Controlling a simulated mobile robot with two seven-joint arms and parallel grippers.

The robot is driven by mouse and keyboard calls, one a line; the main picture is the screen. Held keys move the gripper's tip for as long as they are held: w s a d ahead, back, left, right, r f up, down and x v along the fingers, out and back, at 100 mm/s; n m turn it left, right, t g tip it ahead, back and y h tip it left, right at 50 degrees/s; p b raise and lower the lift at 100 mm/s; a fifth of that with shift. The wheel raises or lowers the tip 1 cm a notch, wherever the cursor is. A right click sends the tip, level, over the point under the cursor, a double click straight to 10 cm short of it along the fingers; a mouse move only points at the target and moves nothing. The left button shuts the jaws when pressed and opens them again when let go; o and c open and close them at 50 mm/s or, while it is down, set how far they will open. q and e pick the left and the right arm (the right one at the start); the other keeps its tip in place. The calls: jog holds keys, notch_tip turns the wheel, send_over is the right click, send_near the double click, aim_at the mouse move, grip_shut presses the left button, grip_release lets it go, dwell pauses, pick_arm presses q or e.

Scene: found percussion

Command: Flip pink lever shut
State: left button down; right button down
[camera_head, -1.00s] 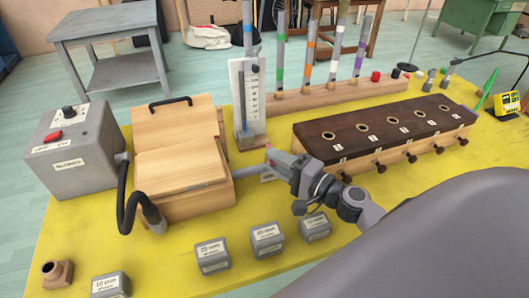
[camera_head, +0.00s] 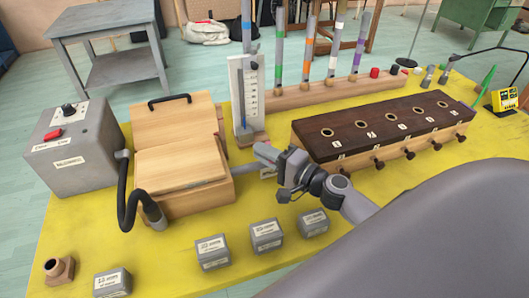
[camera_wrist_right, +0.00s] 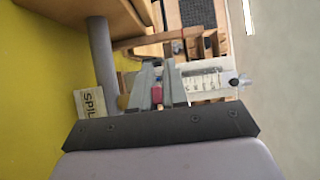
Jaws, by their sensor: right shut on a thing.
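The pink lever (camera_wrist_right: 156,95) shows in the right wrist view as a small pink piece between the two fingers of my right gripper (camera_wrist_right: 157,80). The gripper is shut on it. In the head view my right gripper (camera_head: 262,153) is just right of the wooden bellows box, over a short grey pipe (camera_head: 245,169), and it hides the lever there. The wrist view also shows a label reading "SPILL" (camera_wrist_right: 90,103) beside the pipe. I cannot tell the lever's exact angle. My left gripper is not in view.
The wooden box (camera_head: 180,160) is close on the left, the dark-topped chest (camera_head: 385,125) on the right, and a white gauge board (camera_head: 245,95) behind. Several grey weight blocks, including one (camera_head: 266,235), stand in front. The yellow tabletop (camera_head: 330,262) is partly clear there.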

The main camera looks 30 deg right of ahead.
jog(key=n+y+b, duration=0.1)
jog(key=g+y+b, duration=0.1)
jog(key=b, duration=0.1)
jog(key=n+y+b, duration=0.1)
jog(key=shift+s+d+f+n+g+y, duration=0.1)
jog(key=shift+s+d+n+g+y, duration=0.2)
jog(key=shift+d+g+y, duration=0.1)
jog(key=shift+a, duration=0.1)
jog(key=c, duration=1.2)
grip_release()
jog(key=shift+c, duration=0.2)
jog(key=shift+r, duration=0.2)
